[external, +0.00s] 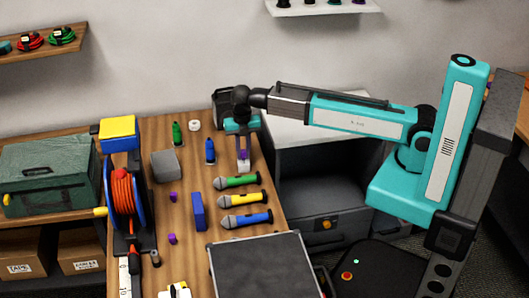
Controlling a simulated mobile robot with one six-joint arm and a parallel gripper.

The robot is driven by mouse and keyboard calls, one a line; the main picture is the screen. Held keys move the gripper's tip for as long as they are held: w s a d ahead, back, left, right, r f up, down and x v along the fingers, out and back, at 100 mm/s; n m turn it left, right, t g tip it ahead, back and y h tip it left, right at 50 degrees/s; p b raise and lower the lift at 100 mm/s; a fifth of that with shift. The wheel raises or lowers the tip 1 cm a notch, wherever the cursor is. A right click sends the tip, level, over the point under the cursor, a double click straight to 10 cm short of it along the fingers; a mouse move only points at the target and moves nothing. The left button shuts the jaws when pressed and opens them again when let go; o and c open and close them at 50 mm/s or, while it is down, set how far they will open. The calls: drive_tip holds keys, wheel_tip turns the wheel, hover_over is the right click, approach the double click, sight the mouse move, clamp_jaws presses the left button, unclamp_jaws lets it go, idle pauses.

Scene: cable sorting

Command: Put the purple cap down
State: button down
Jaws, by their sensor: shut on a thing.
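My gripper (243,163) points down over the right side of the wooden table, just behind the row of microphones. It is shut on a small purple cap (243,154), partly hidden by the fingers. I cannot tell whether the cap touches the table. Two other small purple pieces lie on the table, one near the middle (173,197) and one nearer the front (172,238).
Microphones with green (237,182), yellow (242,199) and blue (246,219) bodies lie close in front of my gripper. A blue bottle (210,151), grey block (165,166), blue block (198,211) and orange cable reel (122,192) stand left. A dark case (262,270) fills the front right.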

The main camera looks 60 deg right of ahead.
sight(243, 150)
drive_tip(key=shift+f, duration=0.2)
drive_tip(key=c, duration=1.6)
unclamp_jaws()
drive_tip(key=shift+c, duration=0.2)
drive_tip(key=shift+r, duration=0.1)
wheel_tip(243, 150, up, 12)
drive_tip(key=b, duration=0.2)
drive_tip(key=shift+r, duration=0.1)
